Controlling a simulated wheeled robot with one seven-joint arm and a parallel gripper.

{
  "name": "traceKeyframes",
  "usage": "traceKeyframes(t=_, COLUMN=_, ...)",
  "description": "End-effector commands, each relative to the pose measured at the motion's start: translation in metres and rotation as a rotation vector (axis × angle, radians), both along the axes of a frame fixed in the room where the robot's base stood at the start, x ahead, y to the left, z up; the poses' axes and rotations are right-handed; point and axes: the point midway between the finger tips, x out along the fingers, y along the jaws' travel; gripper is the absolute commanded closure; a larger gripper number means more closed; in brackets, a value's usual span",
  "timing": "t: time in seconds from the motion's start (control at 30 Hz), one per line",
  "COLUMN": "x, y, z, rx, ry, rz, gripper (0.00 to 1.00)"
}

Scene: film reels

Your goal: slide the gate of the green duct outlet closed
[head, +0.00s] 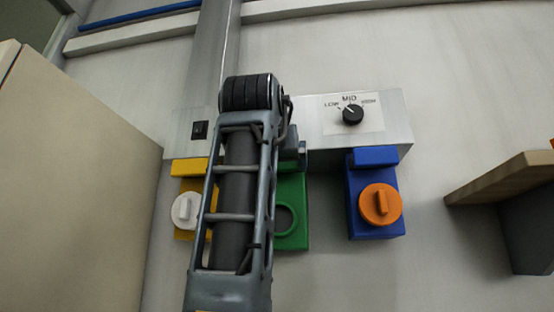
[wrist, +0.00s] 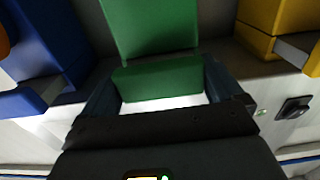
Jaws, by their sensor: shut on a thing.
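The green duct outlet (head: 294,238) hangs under the grey duct, partly hidden behind my arm in the head view. Its round hole (head: 284,219) shows no cap in the visible part. In the wrist view, the green outlet body (wrist: 155,28) is at the top, with the green gate handle (wrist: 160,82) just below it. My gripper (wrist: 160,78) is shut on this handle, one finger at each side. A narrow dark gap shows between handle and body. My arm hides most of the handle in the head view.
A yellow outlet with a white cap (head: 186,211) is to the left, and a blue outlet with an orange cap (head: 380,205) to the right. The grey duct (head: 400,125) carries a dial (head: 353,115) and a switch (head: 199,130). A wooden shelf (head: 500,178) juts out at right.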

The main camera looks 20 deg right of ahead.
Motion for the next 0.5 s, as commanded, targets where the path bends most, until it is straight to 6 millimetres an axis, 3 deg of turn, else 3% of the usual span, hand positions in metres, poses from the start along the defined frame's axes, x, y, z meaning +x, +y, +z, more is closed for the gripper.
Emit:
traceKeyframes(t=0.33, x=-0.001, y=0.001, z=0.001, rx=-0.002, ry=-0.002, rz=0.002, gripper=0.0)
traceKeyframes(t=0.5, x=-0.017, y=0.012, z=-0.001, rx=-0.001, ry=-0.005, rz=0.004, gripper=0.0)
